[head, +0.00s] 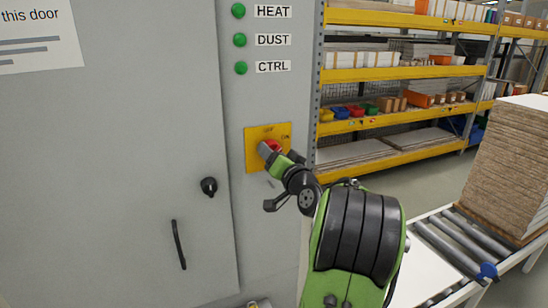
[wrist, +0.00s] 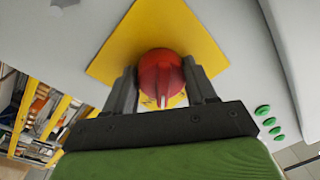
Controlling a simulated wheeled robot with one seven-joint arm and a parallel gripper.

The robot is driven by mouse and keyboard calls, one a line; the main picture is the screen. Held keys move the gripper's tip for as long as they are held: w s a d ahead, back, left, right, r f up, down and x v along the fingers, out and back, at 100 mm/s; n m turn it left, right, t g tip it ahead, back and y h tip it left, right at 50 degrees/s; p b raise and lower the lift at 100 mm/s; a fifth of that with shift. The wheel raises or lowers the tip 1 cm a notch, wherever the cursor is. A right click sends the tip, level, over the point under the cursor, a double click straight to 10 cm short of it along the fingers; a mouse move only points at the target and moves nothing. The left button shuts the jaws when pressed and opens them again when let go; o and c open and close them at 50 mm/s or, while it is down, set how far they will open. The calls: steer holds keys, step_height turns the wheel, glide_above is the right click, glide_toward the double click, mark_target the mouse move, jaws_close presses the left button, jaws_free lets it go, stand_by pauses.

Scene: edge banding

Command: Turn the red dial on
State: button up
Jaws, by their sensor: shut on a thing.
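The red dial (wrist: 160,72) sits on a yellow plate (wrist: 203,38) on the grey cabinet. In the wrist view my gripper (wrist: 162,80) has one finger on each side of the dial and is shut on it. A pale mark shows on the dial's ridge. In the head view the yellow plate (head: 255,133) carries small lettering along its top and right, partly hidden. The dial (head: 273,146) shows only a little there, behind my gripper (head: 268,150).
Green lamps labelled HEAT, DUST and CTRL (head: 241,68) are above the plate. A black knob (head: 209,187) and door handle (head: 179,245) are at left. Yellow shelving (head: 400,73) and a roller conveyor (head: 450,245) with stacked boards (head: 510,165) stand at right.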

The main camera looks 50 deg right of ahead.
steer(key=m, duration=0.4)
steer(key=shift+a+m+p, duration=0.1)
steer(key=shift+m+p, duration=0.2)
steer(key=shift+m, duration=0.1)
steer(key=shift+m+h+p, duration=0.4)
steer(key=shift+m+p, duration=0.15)
steer(key=shift+m, duration=1.45)
steer(key=o, duration=1)
steer(key=shift+o, duration=0.2)
steer(key=b+v, duration=0.5)
steer(key=v, duration=1)
steer(key=shift+s+a, duration=0.25)
steer(key=shift+a, duration=0.05)
